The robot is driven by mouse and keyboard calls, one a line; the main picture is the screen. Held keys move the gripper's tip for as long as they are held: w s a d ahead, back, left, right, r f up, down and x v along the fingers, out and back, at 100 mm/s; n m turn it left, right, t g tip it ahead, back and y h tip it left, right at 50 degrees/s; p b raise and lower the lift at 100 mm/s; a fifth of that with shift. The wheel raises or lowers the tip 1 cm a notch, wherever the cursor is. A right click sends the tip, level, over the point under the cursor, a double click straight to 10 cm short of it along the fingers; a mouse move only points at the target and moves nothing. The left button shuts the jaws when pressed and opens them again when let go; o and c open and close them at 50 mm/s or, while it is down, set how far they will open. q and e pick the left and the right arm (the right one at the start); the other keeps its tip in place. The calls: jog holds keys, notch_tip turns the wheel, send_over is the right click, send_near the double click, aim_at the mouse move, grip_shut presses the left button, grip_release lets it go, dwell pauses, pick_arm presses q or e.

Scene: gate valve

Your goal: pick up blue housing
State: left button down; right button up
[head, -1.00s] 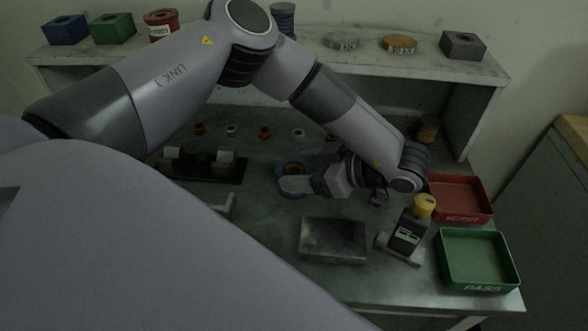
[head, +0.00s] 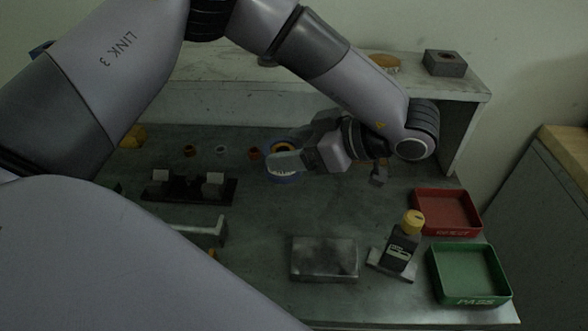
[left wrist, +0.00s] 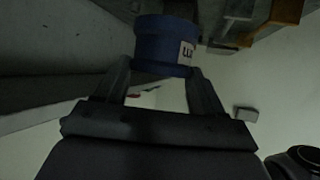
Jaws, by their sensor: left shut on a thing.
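The blue housing (left wrist: 165,45) is a short round blue part with a white label, and it sits between my left gripper's fingertips in the left wrist view. In the head view the blue housing (head: 284,178) shows its blue side and an orange-yellow ring at its top. My left gripper (head: 287,162) is shut on it from the right, and the near finger covers part of it. The housing appears to be off the bench, but its height is hard to judge. My right gripper does not show.
A red tray (head: 447,212) and a green tray (head: 469,274) marked PASS stand at the right. A black fixture (head: 189,188) is at the left. The shelf (head: 460,88) runs along the back.

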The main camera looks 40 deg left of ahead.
pick_arm(q)
notch_tip(320, 180, up, 10)
jog(key=shift+r, duration=0.15)
dwell(0.3)
